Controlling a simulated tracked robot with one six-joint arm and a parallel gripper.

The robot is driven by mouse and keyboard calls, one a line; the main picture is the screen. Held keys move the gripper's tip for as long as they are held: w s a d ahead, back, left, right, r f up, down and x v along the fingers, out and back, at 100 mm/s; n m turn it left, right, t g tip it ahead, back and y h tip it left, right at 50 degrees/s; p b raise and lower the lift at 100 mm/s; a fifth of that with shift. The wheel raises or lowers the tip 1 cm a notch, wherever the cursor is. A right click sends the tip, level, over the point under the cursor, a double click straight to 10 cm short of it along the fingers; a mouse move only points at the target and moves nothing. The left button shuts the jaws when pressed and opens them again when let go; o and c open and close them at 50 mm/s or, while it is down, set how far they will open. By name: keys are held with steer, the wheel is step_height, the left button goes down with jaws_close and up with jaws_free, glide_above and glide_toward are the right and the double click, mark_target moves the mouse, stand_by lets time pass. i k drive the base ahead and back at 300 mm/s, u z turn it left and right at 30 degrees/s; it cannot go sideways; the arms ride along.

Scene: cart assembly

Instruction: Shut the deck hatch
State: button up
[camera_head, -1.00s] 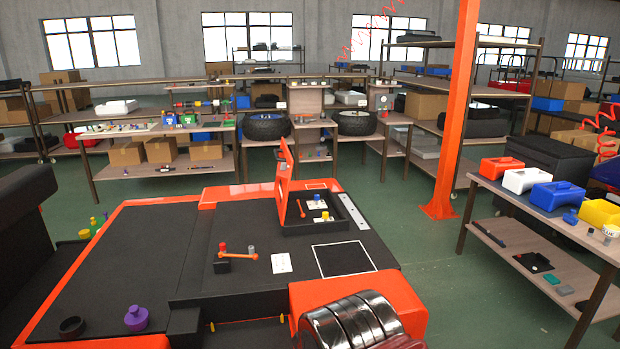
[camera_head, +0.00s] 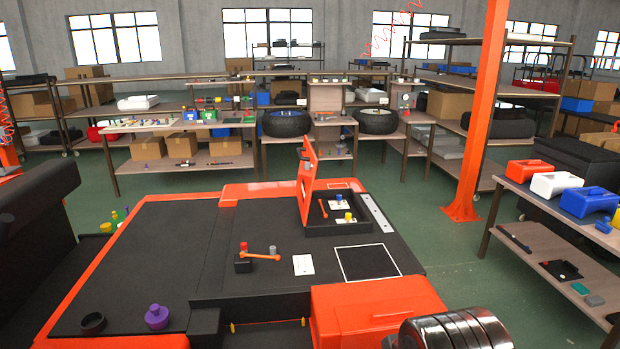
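The deck hatch (camera_head: 308,178) is an orange panel standing open, nearly upright, at the left side of a shallow black compartment (camera_head: 345,230) on the dark deck. Inside the compartment are a blue knob (camera_head: 339,198) and a yellow knob (camera_head: 348,217) on white plates. A small orange bar (camera_head: 323,208) shows beside the hatch. My gripper is not in view, and nothing is seen touching the hatch.
On the deck (camera_head: 165,250) stand an orange lever (camera_head: 260,255), a white card (camera_head: 303,265), a white square outline (camera_head: 367,262), a purple knob (camera_head: 157,316) and a black ring (camera_head: 93,322). An orange post (camera_head: 483,120) and a side table (camera_head: 545,225) stand to the right.

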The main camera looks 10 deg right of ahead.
mark_target(305, 180)
steer(key=k, duration=0.5)
steer(key=z, duration=1.35)
steer(key=i, duration=2.4)
